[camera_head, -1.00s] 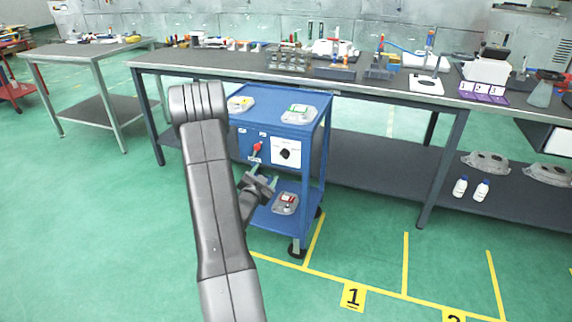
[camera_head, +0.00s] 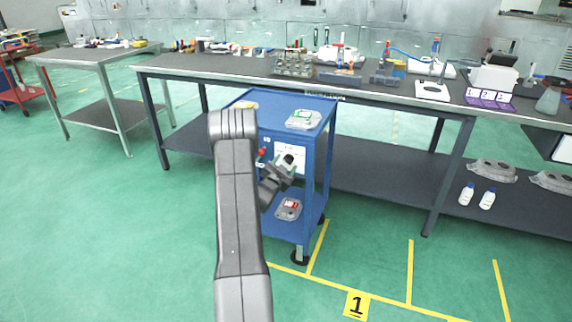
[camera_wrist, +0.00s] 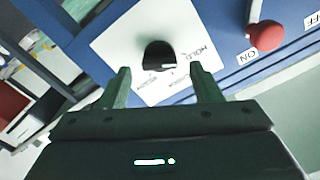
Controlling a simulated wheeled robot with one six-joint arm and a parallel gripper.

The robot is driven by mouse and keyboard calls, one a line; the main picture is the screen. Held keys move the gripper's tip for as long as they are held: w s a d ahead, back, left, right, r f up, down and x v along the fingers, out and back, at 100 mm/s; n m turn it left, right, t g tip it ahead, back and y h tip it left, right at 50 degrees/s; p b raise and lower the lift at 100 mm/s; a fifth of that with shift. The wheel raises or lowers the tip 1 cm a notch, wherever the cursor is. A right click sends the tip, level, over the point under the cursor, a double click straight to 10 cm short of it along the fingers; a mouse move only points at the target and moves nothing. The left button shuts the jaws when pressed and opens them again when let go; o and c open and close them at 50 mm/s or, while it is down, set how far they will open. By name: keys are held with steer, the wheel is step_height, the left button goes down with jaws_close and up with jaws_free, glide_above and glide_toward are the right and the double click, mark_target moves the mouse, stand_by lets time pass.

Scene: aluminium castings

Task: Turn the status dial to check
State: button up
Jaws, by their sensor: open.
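The status dial is a black knob (camera_wrist: 159,55) on a white plate (camera_wrist: 112,48) on the blue cart's front; a label reading HOLD shows beside it in the wrist view, and other lettering is too blurred to read. In the head view the dial (camera_head: 288,159) sits on the upper front panel, partly behind my gripper. My gripper (camera_wrist: 158,84) is open and empty. Its two green fingers point at the plate, one on each side of and just short of the knob, apart from it as far as I can tell.
A red-knobbed lever (camera_wrist: 266,36) with ON and OFF labels is close to the right of the plate in the wrist view. The blue cart (camera_head: 318,165) carries castings on its top and lower shelf. A long workbench (camera_head: 400,95) stands behind it. Open green floor lies in front.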

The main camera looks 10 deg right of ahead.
steer(key=shift+w+d, duration=0.4)
steer(key=shift+w, duration=0.1)
steer(key=c, duration=1)
